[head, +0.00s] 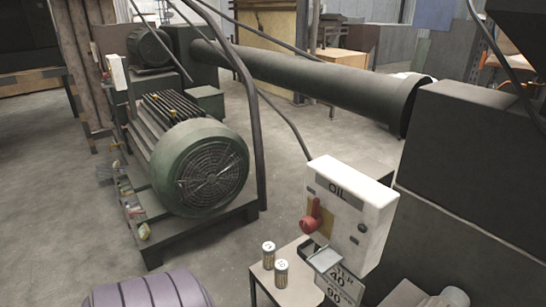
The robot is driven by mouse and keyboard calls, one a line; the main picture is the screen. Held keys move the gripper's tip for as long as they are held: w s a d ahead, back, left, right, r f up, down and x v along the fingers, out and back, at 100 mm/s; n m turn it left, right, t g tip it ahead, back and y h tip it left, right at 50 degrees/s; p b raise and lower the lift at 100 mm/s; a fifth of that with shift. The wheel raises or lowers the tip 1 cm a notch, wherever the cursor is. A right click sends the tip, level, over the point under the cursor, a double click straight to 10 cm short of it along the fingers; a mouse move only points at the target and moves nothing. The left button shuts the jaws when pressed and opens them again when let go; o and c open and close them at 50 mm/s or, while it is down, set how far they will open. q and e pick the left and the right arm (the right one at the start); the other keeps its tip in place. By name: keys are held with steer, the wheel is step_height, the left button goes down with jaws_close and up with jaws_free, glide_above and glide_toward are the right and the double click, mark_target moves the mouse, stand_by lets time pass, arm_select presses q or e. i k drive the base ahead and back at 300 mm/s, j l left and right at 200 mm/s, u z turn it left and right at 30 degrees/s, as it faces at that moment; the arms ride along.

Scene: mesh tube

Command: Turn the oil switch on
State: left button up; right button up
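The oil switch box (374,204) is a white box with a dark "OIL" label, standing tilted in the lower right of the head view. Its red switch handle (310,222) sits on a yellow plate at the left of the front face. The narrow part of the handle points up. A round dark button or lamp shows at the right of the face. Neither gripper can be made out in the head view, so nothing is seen touching the switch.
Two small cans (281,273) stand on a small table (262,284) just left of the box. A sign with numbers hangs below it. A green motor (213,170) stands to the left, a large pipe (310,84) behind, and a dark cabinet (455,150) to the right.

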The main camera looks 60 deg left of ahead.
mark_target(308, 224)
steer(key=u, duration=1.5)
